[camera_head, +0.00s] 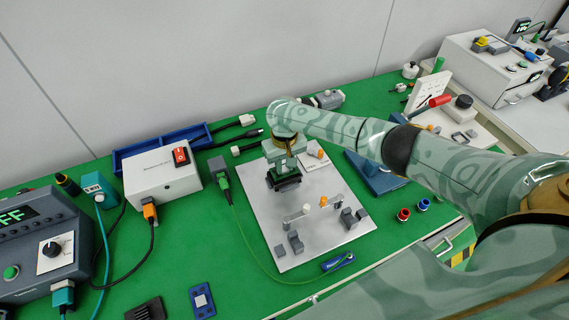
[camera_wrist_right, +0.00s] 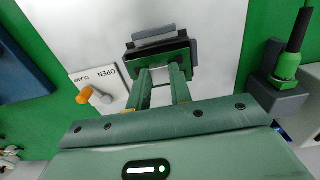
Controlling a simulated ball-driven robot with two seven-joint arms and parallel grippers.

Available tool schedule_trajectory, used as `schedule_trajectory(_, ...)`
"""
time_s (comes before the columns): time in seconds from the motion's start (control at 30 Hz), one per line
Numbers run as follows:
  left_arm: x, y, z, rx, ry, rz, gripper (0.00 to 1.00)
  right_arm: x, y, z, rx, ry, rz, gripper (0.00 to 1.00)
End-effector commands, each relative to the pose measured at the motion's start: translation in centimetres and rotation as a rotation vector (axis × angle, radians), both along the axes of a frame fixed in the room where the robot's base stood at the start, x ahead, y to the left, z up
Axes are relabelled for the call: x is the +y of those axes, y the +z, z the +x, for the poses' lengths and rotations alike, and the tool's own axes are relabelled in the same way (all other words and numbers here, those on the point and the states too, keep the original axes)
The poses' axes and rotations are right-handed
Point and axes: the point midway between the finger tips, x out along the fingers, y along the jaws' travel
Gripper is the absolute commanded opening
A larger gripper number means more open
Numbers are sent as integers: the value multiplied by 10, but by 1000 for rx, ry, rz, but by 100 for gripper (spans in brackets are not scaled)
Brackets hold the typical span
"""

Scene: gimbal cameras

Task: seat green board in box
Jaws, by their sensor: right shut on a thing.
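My right gripper (camera_head: 284,177) points down over the far part of a light grey plate. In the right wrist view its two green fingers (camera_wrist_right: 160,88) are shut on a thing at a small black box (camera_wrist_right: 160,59). The green board is mostly hidden by the fingers, and I cannot tell how deep it sits. The black box also shows under the gripper in the head view (camera_head: 286,185). Grey blocks (camera_wrist_right: 153,39) stand close against the box. My left gripper is not in view.
The grey plate (camera_head: 329,237) carries grey blocks and a second orange lever nearer me. An orange lever (camera_wrist_right: 84,95) sits by an "OPEN CLAMP" label. A green-tipped cable plug (camera_head: 221,175) stands left of the plate. A white switch box (camera_head: 150,172) stands further left.

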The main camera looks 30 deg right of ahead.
Motion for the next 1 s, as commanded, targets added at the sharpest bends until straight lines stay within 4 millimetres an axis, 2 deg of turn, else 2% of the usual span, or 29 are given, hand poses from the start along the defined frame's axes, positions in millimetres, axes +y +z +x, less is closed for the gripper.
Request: schedule_trajectory(1.0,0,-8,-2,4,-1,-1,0,0,-25,0,1,1,1,5)
